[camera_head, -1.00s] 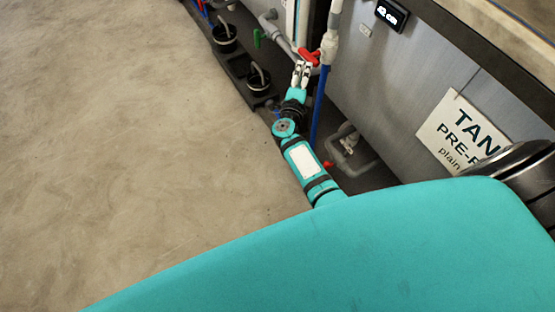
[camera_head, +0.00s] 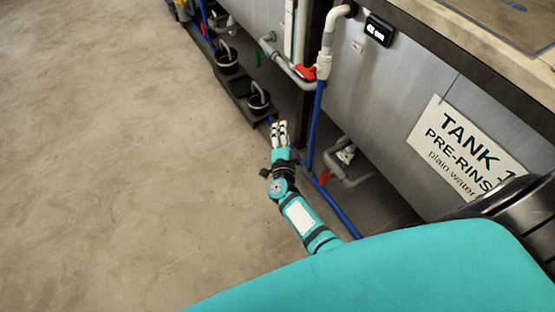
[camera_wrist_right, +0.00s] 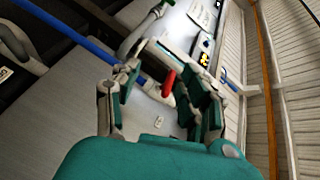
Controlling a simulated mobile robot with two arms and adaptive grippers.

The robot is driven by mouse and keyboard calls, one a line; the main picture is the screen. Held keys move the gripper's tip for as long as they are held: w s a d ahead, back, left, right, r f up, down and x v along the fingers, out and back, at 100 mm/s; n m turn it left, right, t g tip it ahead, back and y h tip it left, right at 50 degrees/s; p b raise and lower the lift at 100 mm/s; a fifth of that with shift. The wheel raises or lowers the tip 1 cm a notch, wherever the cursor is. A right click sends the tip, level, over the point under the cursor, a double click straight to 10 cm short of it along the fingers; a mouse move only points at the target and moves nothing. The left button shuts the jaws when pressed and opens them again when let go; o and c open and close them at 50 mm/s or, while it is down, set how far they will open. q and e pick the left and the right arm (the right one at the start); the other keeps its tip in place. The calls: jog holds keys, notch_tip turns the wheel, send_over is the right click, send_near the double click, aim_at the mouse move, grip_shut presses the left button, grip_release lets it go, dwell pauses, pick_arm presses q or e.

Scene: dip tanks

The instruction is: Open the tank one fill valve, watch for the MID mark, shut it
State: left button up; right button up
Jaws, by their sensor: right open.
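The fill valve's red handle (camera_head: 306,71) sits on the white and grey pipework above a blue pipe (camera_head: 316,115), at the left end of tank one. It also shows in the right wrist view (camera_wrist_right: 169,84), between the fingers but farther off. Tank one (camera_head: 400,95) is a grey panelled tank with a TANK 1 PRE-RINSE sign (camera_head: 462,148). A small black display (camera_head: 379,30) is on its upper front; its digits are too blurred to read. My right gripper (camera_head: 279,130) is open and empty, below and left of the handle, apart from it. My left gripper is out of view.
A second red handle (camera_head: 325,178) sits low by a grey drain pipe. Two black buckets (camera_head: 259,101) stand in a dark tray along the tanks. A green handle (camera_head: 258,58) is farther back. The floor (camera_head: 120,150) at left is clear.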

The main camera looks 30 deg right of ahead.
jog(key=s+a+f+n+y, duration=0.3)
jog(key=f+n, duration=0.2)
jog(key=f, duration=0.2)
jog(key=shift+s+a+g, duration=0.3)
jog(key=shift+s+g, duration=0.1)
